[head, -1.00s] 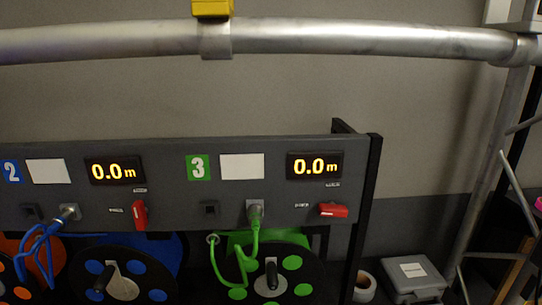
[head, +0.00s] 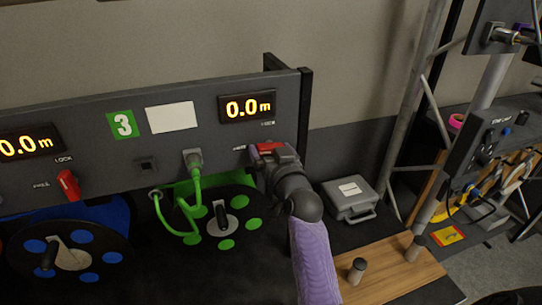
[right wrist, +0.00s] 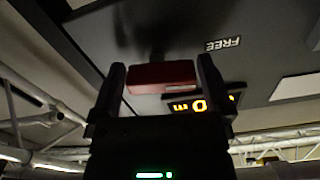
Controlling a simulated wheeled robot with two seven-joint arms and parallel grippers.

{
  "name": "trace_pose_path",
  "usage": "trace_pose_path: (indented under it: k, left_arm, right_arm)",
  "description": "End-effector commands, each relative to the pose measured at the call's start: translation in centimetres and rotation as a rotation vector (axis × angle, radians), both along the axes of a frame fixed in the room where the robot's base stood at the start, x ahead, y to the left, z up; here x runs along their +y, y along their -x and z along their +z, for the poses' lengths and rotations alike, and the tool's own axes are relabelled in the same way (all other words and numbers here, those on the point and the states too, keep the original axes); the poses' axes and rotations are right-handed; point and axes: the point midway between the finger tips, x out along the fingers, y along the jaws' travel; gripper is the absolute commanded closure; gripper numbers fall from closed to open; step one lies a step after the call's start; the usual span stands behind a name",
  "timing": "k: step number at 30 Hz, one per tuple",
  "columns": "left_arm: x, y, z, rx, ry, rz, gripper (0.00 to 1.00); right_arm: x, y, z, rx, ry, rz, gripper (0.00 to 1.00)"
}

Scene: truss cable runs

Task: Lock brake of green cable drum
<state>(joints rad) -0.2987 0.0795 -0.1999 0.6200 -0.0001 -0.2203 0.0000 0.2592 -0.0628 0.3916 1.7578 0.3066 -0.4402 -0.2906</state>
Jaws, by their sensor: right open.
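The green drum (head: 222,222) with green dots stands below the panel section marked 3. Its green cable (head: 196,185) plugs into the panel. The red brake lever (head: 270,147) sits right of the FREE label and below LOCK, lying sideways. My right gripper (head: 273,158) is at the lever and partly hides it in the head view. In the right wrist view the red lever (right wrist: 163,76) lies between the two open fingers, with a visible gap on the left; I cannot tell whether the right finger touches. My left gripper is not in view.
A display (head: 247,107) reading 0.0 m is above the lever. The blue drum's red lever (head: 68,185) stands upright at left. A grey case (head: 348,197) and a wooden board (head: 390,270) with pegs lie right of my arm.

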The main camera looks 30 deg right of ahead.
Motion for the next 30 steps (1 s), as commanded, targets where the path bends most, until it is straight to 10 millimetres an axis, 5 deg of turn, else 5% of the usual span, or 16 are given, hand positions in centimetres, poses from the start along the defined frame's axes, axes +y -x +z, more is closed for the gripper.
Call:
trace_pose_path:
  k: [6,16,30]
  left_arm:
    - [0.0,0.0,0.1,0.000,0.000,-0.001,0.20]
    - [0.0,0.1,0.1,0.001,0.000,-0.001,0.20]
    - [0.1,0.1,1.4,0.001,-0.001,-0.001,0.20]
  right_arm:
    - [0.0,0.0,0.0,0.000,0.000,0.000,0.02]
    - [0.0,0.0,0.0,0.000,0.000,0.000,0.71]
    - [0.0,0.0,0.3,-0.032,-0.142,0.000,0.71]
